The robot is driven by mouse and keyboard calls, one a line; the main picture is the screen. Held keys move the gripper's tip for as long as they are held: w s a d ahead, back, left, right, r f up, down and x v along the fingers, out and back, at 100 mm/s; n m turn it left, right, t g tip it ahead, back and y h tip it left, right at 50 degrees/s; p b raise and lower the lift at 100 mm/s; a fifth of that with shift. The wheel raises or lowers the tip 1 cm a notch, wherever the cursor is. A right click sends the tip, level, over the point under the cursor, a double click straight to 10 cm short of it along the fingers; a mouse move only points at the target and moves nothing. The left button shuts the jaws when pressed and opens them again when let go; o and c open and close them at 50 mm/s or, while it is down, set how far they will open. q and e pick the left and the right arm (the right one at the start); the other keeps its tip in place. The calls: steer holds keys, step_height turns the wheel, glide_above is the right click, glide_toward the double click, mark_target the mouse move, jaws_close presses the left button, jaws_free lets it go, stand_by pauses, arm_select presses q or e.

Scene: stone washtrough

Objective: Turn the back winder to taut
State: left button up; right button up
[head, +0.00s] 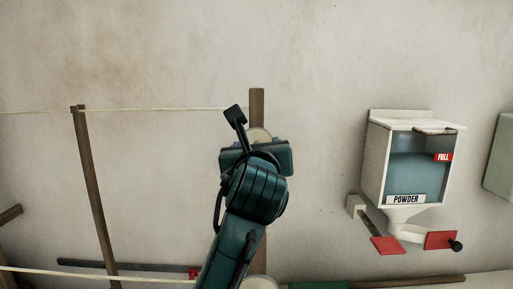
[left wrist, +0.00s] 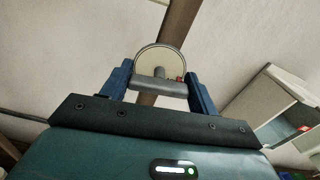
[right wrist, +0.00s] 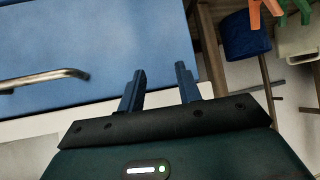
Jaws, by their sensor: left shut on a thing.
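The back winder is a pale round disc (head: 259,133) on a wooden post (head: 257,100), mostly hidden behind my left gripper in the head view. The left wrist view shows the disc (left wrist: 150,62) with a grey crossbar (left wrist: 160,88) in front. My left gripper (left wrist: 160,86) is shut on this crossbar, one blue finger at each end. A small red mark (left wrist: 179,79) shows at the disc's right. A pale line (head: 165,109) runs from the winder leftward past a second post and looks nearly straight. My right gripper (right wrist: 160,82) is open and empty, away from the winder.
A lower pale line (head: 80,275) runs towards another round disc (head: 261,283) at the bottom edge. A powder dispenser (head: 405,165) with red paddles hangs at right. In the right wrist view, a blue panel with a metal handle (right wrist: 45,78) lies near the right gripper.

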arm_select(q)
steer(key=n, duration=0.5)
steer(key=shift+a, duration=0.1)
steer(key=shift+f+n, duration=0.1)
steer(key=shift+n, duration=0.3)
steer(key=o, duration=1)
steer(key=s+b, duration=0.3)
steer(key=s, duration=1)
steer(key=shift+s, duration=0.1)
